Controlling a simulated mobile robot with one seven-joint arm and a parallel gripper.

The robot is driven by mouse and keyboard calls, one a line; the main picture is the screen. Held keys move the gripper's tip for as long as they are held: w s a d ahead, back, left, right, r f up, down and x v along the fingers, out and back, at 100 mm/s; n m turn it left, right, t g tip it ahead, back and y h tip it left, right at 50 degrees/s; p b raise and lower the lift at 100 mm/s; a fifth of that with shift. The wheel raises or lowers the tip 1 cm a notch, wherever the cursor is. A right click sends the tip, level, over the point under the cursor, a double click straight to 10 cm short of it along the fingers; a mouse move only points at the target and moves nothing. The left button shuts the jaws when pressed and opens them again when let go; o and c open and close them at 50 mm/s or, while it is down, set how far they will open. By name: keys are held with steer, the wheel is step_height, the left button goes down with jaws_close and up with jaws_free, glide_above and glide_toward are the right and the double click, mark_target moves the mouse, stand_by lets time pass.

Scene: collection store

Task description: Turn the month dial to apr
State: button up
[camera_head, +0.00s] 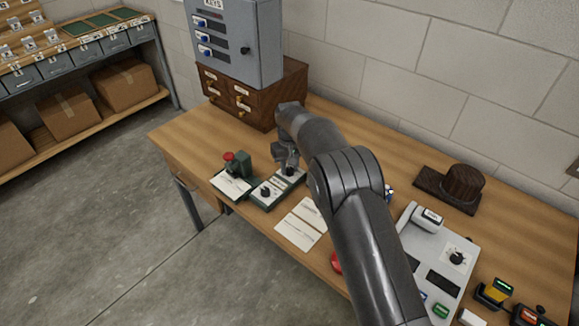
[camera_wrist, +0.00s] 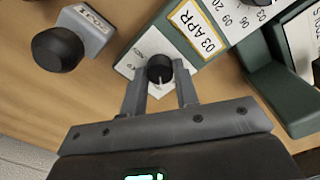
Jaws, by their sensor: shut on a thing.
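The green dating device (camera_head: 268,203) lies on the wooden table, with white label faces on top. My gripper (camera_head: 289,167) is over its right end, mostly hiding the knob there. In the wrist view my gripper (camera_wrist: 160,85) is shut on a small black dial knob (camera_wrist: 159,69), one finger on each side. A white pointer mark shows below the knob, between the fingers. Beside it, a yellow-framed window (camera_wrist: 198,30) reads "03 APR". A white strip with more numbers (camera_wrist: 240,15) lies beyond it. Another black knob (camera_head: 265,190) on the device is free.
A red-topped green press (camera_head: 237,165) stands left of the device. White papers (camera_head: 300,224) lie to its right. A grey block with a black knob (camera_wrist: 58,49) is close by. Wooden drawers (camera_head: 250,90) and a key cabinet (camera_head: 236,40) stand behind. A grey console (camera_head: 425,270) is right of my arm.

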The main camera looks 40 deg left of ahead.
mark_target(290, 169)
steer(key=shift+m, duration=0.9)
steer(key=o, duration=1)
steer(key=shift+c, duration=0.2)
steer(key=shift+r, duration=0.15)
step_height(290, 169, up, 11)
steer(key=shift+f, duration=0.2)
